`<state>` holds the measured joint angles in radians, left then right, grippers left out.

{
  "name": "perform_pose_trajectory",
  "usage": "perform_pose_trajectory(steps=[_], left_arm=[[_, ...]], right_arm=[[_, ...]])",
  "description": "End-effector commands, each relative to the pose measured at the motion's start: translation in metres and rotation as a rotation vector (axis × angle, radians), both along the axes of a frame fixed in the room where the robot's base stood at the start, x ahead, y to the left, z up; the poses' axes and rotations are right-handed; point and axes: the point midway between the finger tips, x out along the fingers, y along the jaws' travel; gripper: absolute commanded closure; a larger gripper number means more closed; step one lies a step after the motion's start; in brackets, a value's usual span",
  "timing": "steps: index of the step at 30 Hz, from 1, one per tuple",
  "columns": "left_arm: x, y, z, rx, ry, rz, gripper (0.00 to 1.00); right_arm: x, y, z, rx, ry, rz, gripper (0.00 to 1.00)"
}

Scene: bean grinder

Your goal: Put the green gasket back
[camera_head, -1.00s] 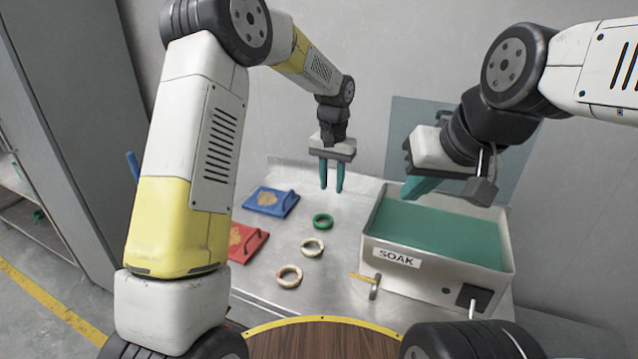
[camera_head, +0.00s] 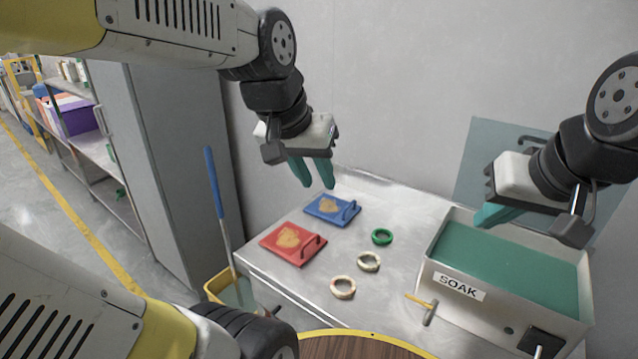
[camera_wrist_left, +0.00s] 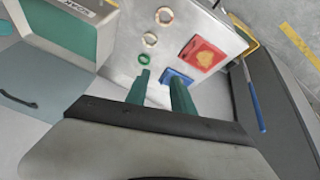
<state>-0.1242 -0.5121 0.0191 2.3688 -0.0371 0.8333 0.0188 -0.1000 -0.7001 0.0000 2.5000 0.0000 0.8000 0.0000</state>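The green gasket (camera_head: 382,237) is a ring lying flat on the metal table (camera_head: 268,265), left of the soak tank. It also shows in the left wrist view (camera_wrist_left: 144,59). My left gripper (camera_head: 313,176) is above the table's back left, over the area of the blue panel and up-left of the gasket. Its teal fingers are apart with nothing between them, as the left wrist view (camera_wrist_left: 162,85) also shows. My right gripper (camera_head: 480,218) hangs over the left side of the soak tank (camera_head: 428,285); its teal fingers overlap, so its opening is unclear.
Two pale rings (camera_head: 369,262) (camera_head: 343,288) lie in front of the gasket. A blue panel (camera_head: 333,209) and a red panel (camera_head: 292,244), each with a handle and tan patch, lie to the left. A small T-handled tool (camera_head: 430,312) is by the tank. A yellow bucket (camera_head: 215,285) stands left.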

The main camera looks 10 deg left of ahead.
Motion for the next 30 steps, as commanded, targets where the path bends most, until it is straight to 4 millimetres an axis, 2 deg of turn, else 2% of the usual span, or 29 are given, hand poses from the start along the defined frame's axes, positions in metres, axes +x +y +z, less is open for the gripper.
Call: perform_pose_trajectory(steps=[1, 3, 9, 30], left_arm=[[-0.012, 0.004, -0.001, -0.012, -0.024, 0.015, 0.71], [-0.025, 0.006, -0.003, -0.027, -0.047, 0.028, 0.71], [-0.041, 0.009, -0.008, -0.046, -0.078, 0.045, 0.71], [-0.042, 0.009, -0.008, -0.047, -0.079, 0.045, 0.71]], right_arm=[[0.000, 0.000, 0.000, 0.000, 0.000, 0.000, 1.00], [0.000, 0.000, 0.000, 0.000, 0.000, 0.000, 1.00], [0.000, 0.000, 0.000, 0.000, 0.000, 0.000, 1.00], [0.000, 0.000, 0.000, 0.000, 0.000, 0.000, 1.00]])
